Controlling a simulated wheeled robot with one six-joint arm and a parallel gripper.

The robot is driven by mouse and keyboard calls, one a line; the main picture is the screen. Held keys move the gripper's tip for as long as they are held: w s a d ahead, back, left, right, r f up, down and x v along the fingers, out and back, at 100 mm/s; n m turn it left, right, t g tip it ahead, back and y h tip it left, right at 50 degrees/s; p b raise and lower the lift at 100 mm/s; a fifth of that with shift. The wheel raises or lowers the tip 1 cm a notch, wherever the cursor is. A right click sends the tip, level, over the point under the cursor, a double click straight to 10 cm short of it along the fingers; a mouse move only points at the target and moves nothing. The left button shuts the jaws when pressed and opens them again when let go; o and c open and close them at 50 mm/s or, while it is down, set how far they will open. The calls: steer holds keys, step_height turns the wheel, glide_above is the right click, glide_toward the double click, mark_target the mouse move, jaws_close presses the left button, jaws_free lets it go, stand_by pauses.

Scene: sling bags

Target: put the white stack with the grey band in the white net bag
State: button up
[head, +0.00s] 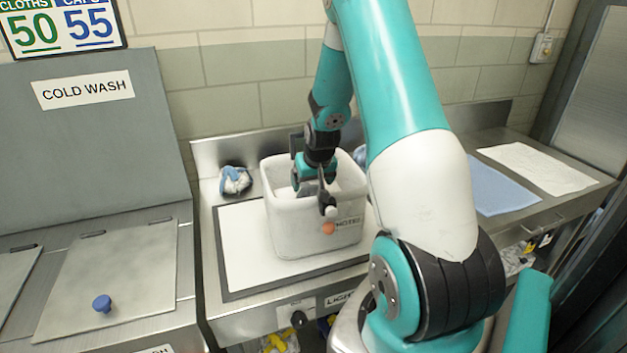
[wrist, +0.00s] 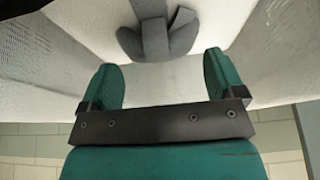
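The white net bag (head: 290,235) stands upright like an open-topped box on a white mat on the metal counter, with an orange dot and printed lettering on its front. My gripper (head: 310,188) reaches down into its open top. In the wrist view its two teal fingers (wrist: 160,80) are apart, with nothing held between them. The white stack (wrist: 215,18) lies just beyond the fingertips, its grey band (wrist: 150,38) crossing it. Pale mesh walls show on both sides of it, so it appears inside the bag. In the head view the bag's front wall and my gripper mostly hide it.
A blue and white bundle (head: 235,180) lies left of the bag. A lidded washer top (head: 110,275) is at left. The white mat (head: 240,270) is bare at its left.

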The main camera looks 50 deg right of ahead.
steer(key=shift+o, duration=0.8)
steer(key=shift+s+a+f, duration=0.15)
steer(key=shift+s+f, duration=0.05)
steer(key=shift+f, duration=0.35)
steer(key=shift+r, duration=0.1)
steer(key=shift+r+p, duration=0.3)
steer(key=shift+p, duration=0.05)
steer(key=v, duration=0.4)
steer(key=b+v, duration=0.1)
steer(key=v, duration=0.7)
steer(key=shift+w+r+b, duration=0.3)
steer(key=shift+r, duration=0.15)
steer(key=a, duration=0.3)
steer(key=w+a+r+n+y, duration=0.1)
steer(key=a, duration=0.1)
steer(key=a+n, duration=0.1)
steer(key=a, duration=0.2)
steer(key=shift+w+a+r+y, duration=0.3)
steer(key=shift+r, duration=0.1)
steer(key=s+a+r+n+y, duration=0.1)
steer(key=a+n, duration=0.1)
steer(key=a, duration=0.6)
steer(key=s+a+r+n+y, duration=0.1)
steer(key=s+a+n+y, duration=0.1)
steer(key=a, duration=0.5)
steer(key=s+a+r+n+g+y, duration=0.2)
steer(key=s+a+n+g, duration=0.2)
steer(key=s+a, duration=1.1)
steer(key=n, duration=0.3)
steer(key=shift+r, duration=0.35)
